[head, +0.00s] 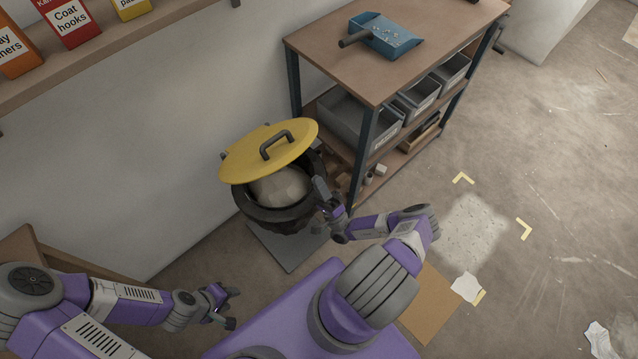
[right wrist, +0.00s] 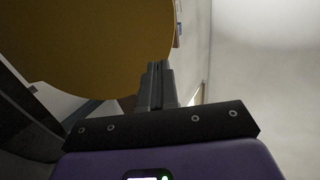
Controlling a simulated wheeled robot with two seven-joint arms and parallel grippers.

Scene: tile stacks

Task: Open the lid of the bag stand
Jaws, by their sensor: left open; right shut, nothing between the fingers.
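The bag stand (head: 278,222) stands on a grey base plate by the wall, with a dark bag around its mouth. Its yellow lid (head: 240,153) with a dark handle (head: 284,142) is tilted up at the back, and pale contents (head: 282,188) show below it. My right gripper (head: 319,184) is shut and empty at the right side of the stand's mouth, below the lid's right edge. In the right wrist view the shut fingers (right wrist: 157,72) point up past the lid's underside (right wrist: 90,42); contact is unclear. My left gripper (head: 230,306) is open and empty, low in front of the stand.
A shelved workbench (head: 410,70) with grey bins stands right of the bag stand, a blue dustpan (head: 388,37) on top. A wall shelf (head: 110,42) with boxes is at upper left. Cardboard (head: 428,305) and paper scraps (head: 467,287) lie on the floor at right.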

